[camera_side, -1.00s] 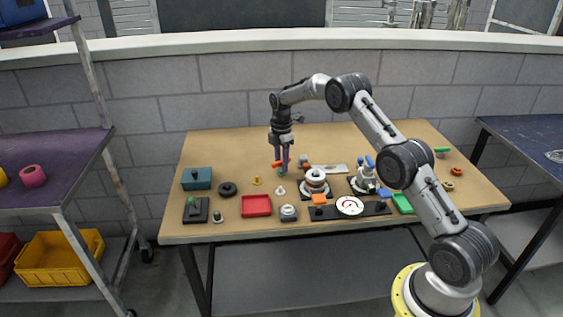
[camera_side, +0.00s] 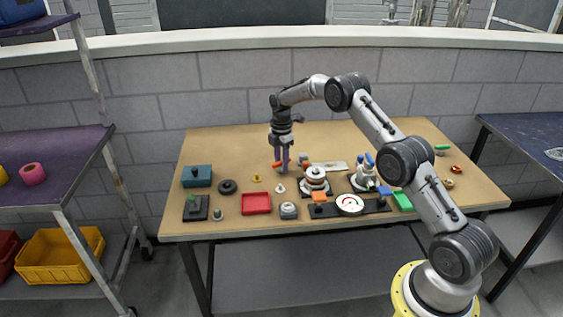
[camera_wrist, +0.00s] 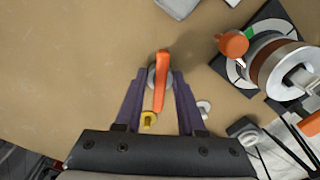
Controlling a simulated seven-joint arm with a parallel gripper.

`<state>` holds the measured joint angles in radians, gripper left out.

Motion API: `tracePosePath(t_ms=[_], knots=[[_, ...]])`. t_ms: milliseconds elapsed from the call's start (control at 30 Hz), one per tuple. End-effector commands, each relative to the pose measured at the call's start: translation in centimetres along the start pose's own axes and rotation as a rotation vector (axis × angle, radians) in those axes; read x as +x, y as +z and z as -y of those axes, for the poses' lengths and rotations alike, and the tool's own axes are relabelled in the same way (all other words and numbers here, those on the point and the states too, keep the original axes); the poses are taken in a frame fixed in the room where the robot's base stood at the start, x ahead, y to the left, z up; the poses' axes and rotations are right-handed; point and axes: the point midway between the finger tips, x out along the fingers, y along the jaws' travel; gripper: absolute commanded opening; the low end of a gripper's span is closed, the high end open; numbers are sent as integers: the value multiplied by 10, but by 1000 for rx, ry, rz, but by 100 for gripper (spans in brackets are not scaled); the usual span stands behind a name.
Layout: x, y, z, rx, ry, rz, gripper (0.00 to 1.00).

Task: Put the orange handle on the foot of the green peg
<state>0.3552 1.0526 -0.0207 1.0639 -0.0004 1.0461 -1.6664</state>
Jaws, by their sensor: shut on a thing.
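My gripper (camera_wrist: 160,74) is shut on the orange handle (camera_wrist: 161,82), a long narrow bar seen from above between the purple fingers. A grey round part (camera_wrist: 152,77) shows under the bar; I cannot tell whether it belongs to the handle or to the foot below. In the side view, my gripper (camera_side: 283,168) points down, low over the back middle of the table, with an orange end of the handle (camera_side: 277,165) sticking out to the left.
A round stacked fixture (camera_wrist: 275,65) with an orange knob stands right of the gripper. A small yellow part (camera_wrist: 148,119) and a pale part (camera_wrist: 204,106) lie close by. A red tray (camera_side: 256,203) is at the front. The table left of the gripper is bare in the wrist view.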

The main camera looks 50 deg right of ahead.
Motion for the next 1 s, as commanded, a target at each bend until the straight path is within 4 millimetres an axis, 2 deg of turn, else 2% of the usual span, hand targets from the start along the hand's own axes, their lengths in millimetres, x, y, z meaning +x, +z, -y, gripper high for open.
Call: tracePosePath(t_ms=[833, 867, 1000], knots=[[4, 0, 0, 0, 1, 0, 0], [4, 0, 0, 0, 2, 0, 40], [4, 0, 0, 0, 1, 0, 66]])
